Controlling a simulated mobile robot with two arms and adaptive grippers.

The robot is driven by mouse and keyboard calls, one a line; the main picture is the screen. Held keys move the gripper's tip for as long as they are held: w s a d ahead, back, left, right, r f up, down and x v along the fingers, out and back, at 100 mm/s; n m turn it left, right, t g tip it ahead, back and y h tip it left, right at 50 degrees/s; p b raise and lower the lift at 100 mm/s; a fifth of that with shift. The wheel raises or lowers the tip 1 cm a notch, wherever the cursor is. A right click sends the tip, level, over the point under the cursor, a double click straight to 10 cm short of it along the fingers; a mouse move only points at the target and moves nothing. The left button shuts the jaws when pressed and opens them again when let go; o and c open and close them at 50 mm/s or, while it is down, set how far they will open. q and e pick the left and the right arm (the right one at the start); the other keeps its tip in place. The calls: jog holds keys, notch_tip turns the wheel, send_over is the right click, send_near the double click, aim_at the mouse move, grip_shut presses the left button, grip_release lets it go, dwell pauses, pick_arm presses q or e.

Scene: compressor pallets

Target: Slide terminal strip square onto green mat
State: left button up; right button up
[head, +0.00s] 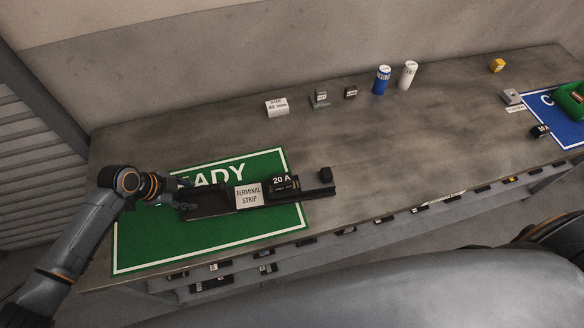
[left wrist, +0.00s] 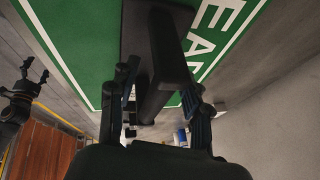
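The black terminal strip (head: 222,200) lies long and low across the green mat (head: 150,246), with a white "TERMINAL STRIP" label and a black "20 A" block (head: 284,185) on it. Its right end sticks out past the mat's right edge; its left part is over the mat. My left gripper (head: 184,194) is at the strip's left end, fingers apart on either side of it. In the left wrist view the fingers (left wrist: 160,88) flank a dark bar; contact is unclear. My right gripper (left wrist: 35,70) shows at the left of that view, fingers apart and empty.
Blue (head: 382,80) and white (head: 407,75) cylinders and small blocks stand at the back. A blue mat (head: 562,130) with a green object (head: 571,100) is far right. The table's middle (head: 400,140) is clear.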

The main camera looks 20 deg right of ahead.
pick_arm(q)
jog(key=shift+d+r, duration=0.1)
jog(key=shift+r, duration=0.1)
jog(key=shift+r, duration=0.3)
jog(key=v, duration=1.1)
jog(key=shift+a, duration=0.3)
